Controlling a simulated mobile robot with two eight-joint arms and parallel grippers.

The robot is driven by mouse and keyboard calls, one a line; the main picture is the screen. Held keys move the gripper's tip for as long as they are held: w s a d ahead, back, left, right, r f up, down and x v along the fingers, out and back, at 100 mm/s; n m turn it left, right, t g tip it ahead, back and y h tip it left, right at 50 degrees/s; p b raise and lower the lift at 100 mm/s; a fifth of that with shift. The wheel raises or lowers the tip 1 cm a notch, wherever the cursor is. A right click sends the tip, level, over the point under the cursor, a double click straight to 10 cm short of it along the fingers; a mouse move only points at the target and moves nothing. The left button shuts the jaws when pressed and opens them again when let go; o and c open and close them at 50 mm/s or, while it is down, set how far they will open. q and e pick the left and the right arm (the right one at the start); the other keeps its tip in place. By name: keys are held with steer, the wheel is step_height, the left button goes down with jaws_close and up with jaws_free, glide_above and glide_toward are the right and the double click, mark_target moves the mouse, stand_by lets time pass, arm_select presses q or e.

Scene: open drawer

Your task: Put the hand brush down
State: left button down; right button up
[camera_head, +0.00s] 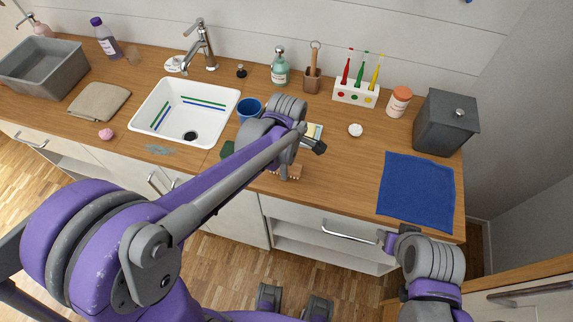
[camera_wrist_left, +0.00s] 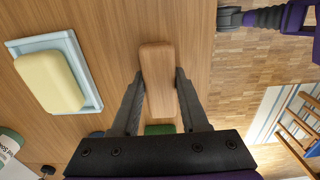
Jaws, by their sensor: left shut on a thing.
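The hand brush is a brown wooden block with rounded ends, and it shows best in the left wrist view (camera_wrist_left: 157,75). My left gripper (camera_wrist_left: 160,90) is shut on its sides. In the head view my left gripper (camera_head: 285,168) is over the front edge of the wooden counter (camera_head: 340,175), and part of the brush (camera_head: 296,172) shows beside it. I cannot tell whether the brush touches the counter. My right gripper (camera_head: 388,240) is at the lower right, near the end of a drawer handle (camera_head: 348,232). Its jaws are too small to read.
A yellow block on a pale dish (camera_wrist_left: 50,78) lies beside the brush. A blue cup (camera_head: 248,109) and the sink (camera_head: 186,108) are to the left. Bare counter lies between.

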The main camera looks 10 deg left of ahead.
arm_select(q)
steer(key=shift+f, duration=0.2)
steer(key=shift+c, duration=2.1)
jaws_free()
steer(key=shift+r, duration=0.55)
step_height(320, 180, up, 11)
steer(key=p, duration=0.1)
steer(key=s+a+f+m+t, duration=0.2)
steer(key=s+a+f+m, duration=0.1)
steer(key=s+m, duration=0.4)
steer(key=s+a+f+m+t, duration=0.3)
steer(key=s+m, duration=0.3)
steer(key=m, duration=0.4)
steer(key=shift+s+a+f+m, duration=0.25)
steer(key=shift+s+a+m, duration=0.1)
steer(key=shift+a, duration=0.2)
